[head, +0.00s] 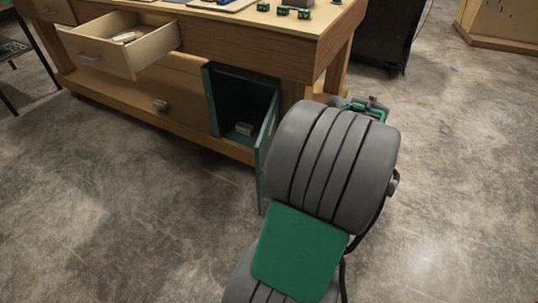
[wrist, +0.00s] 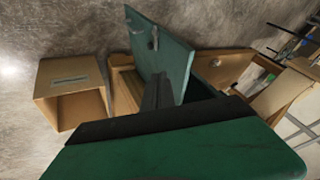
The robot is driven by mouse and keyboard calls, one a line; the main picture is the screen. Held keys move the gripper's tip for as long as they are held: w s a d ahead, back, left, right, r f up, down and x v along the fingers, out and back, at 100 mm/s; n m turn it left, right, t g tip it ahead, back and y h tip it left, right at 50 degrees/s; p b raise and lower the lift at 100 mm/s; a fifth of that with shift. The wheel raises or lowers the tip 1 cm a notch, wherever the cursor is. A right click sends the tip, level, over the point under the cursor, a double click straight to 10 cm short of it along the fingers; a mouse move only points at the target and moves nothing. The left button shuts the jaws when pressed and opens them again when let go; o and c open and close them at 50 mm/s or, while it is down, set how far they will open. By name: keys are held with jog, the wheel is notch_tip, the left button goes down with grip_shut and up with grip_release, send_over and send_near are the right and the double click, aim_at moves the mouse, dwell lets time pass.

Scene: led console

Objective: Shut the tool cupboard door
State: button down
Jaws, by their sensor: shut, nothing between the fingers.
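The teal tool cupboard door (head: 267,145) stands wide open at the right end of the workbench, jutting out toward me. Behind it the cupboard's dark inside shows, with a small grey thing (head: 243,128) on its floor. In the wrist view the door (wrist: 168,55) rises as a teal panel with a small handle (wrist: 155,38) near its upper left. My gripper (wrist: 158,90) is shut and empty, its dark fingers close to the door's lower part; I cannot tell whether they touch it. In the head view my own arm hides the fingers.
A wooden drawer (head: 130,45) hangs open at the bench's left, with a light thing inside. Small green parts (head: 283,10) lie on the bench top. A tan open box-like thing (wrist: 70,92) shows left of the door in the wrist view. The concrete floor in front is clear.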

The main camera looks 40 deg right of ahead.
jog(key=w+f+b, duration=0.1)
jog(key=w+f, duration=0.1)
jog(key=w, duration=0.1)
jog(key=w+a+f+b, duration=0.1)
jog(key=w+f, duration=0.2)
jog(key=w+f+b, duration=0.1)
jog(key=w+f, duration=0.1)
jog(key=w, duration=0.1)
jog(key=shift+a+f, duration=0.35)
jog(key=shift+f, duration=0.05)
jog(key=shift+w, duration=0.1)
